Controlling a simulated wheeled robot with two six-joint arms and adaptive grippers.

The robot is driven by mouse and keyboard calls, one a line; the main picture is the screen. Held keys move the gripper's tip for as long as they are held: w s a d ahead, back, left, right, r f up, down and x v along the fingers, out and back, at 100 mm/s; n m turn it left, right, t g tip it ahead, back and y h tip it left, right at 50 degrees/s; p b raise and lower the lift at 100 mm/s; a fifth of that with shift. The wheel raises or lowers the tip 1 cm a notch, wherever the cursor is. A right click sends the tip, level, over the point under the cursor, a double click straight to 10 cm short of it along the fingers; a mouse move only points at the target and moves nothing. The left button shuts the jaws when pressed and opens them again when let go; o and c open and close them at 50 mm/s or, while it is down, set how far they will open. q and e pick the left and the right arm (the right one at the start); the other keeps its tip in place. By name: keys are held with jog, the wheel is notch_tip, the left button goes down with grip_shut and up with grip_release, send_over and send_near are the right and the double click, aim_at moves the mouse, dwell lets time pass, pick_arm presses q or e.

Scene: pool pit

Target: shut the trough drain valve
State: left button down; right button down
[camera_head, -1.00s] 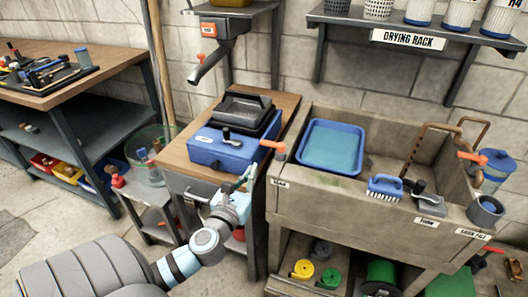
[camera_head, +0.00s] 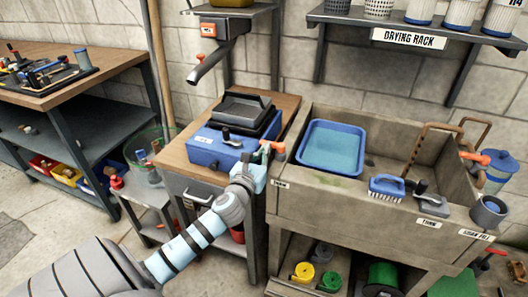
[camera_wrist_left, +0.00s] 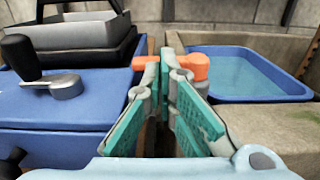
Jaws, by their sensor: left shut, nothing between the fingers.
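An orange valve handle (camera_head: 278,147) on a grey body sits at the left end of the concrete trough (camera_head: 330,205). It points left, across the gap toward the blue box. In the left wrist view the orange handle (camera_wrist_left: 199,66) lies level, just beyond my fingertips and partly hidden by them. My left gripper (camera_head: 262,157) is beside the handle; in the wrist view its green-padded fingers (camera_wrist_left: 165,75) meet at the tips with nothing between them. I cannot tell whether they touch the handle. Another orange handle (camera_head: 474,158) is at the trough's right end. My right gripper is out of view.
A blue box (camera_head: 215,148) with a black lever stands on the wooden cabinet left of the trough. A blue tray (camera_head: 331,147) sits in the trough. A blue brush (camera_head: 386,187) and a small tool lie on its front rim. A spout (camera_head: 205,65) hangs above the cabinet.

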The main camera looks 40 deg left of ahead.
aim_at(263, 141)
pick_arm(q)
jog(key=shift+w+a+m+t+h, duration=0.2)
jog(key=shift+a+m+t+h, duration=0.15)
jog(key=shift+m+h, duration=0.65)
jog(key=shift+w+a+p, duration=0.1)
jog(key=shift+a+p, duration=0.05)
jog(key=shift+p, duration=0.3)
jog(key=shift+w+a+n+p, duration=0.3)
jog(key=shift+w+a+p, duration=0.55)
jog(key=shift+w, duration=0.35)
jog(key=shift+w+a, duration=0.15)
jog(key=v, duration=1.2)
